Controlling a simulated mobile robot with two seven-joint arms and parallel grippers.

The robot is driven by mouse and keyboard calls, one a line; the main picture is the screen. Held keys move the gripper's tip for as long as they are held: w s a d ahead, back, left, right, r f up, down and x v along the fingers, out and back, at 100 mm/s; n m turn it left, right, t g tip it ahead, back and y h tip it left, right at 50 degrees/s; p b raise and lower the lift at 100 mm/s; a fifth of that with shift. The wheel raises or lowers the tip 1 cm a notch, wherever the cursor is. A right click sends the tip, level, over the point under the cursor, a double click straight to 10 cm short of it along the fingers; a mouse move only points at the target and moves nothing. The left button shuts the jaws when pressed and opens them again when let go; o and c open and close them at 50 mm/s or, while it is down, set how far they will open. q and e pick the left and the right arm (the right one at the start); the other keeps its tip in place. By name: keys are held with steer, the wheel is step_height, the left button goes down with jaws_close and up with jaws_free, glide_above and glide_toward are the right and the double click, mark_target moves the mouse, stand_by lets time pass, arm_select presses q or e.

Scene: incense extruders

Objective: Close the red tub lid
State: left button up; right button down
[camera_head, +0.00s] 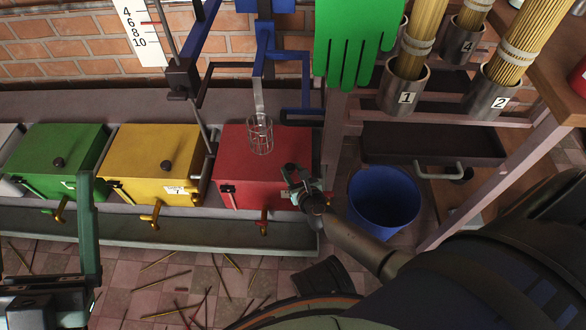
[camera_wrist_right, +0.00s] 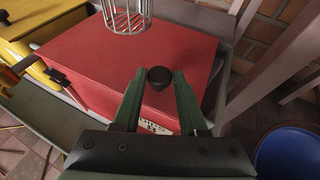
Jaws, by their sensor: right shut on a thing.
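The red tub (camera_head: 255,165) stands at the right end of the row of tubs, with its red lid (camera_wrist_right: 110,60) lying over its top. Whether the lid is fully seated cannot be told. My right gripper (camera_head: 297,178) is at the lid's right front corner. In the right wrist view its two green fingers are around the lid's black knob (camera_wrist_right: 159,76), shut on it. The gripper hides part of the knob in the head view. My left gripper (camera_head: 88,225) shows in part at the lower left, away from the red tub; its jaw opening is unclear.
A wire basket (camera_head: 260,136) on a blue frame hangs just above the red lid. The yellow tub (camera_head: 140,150) and green tub (camera_head: 50,150) stand to the left. A blue bucket (camera_head: 384,200) stands to the right. Sticks lie on the floor.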

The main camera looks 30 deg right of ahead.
arm_select(q)
steer(key=shift+s+a, duration=0.15)
steer(key=shift+s, duration=0.1)
arm_select(e)
steer(key=shift+s+a+f, duration=0.1)
steer(key=shift+s+a, duration=0.15)
steer(key=shift+s, duration=0.1)
steer(key=c, duration=0.9)
jaws_free()
steer(key=o, duration=0.5)
steer(key=shift+c, duration=0.2)
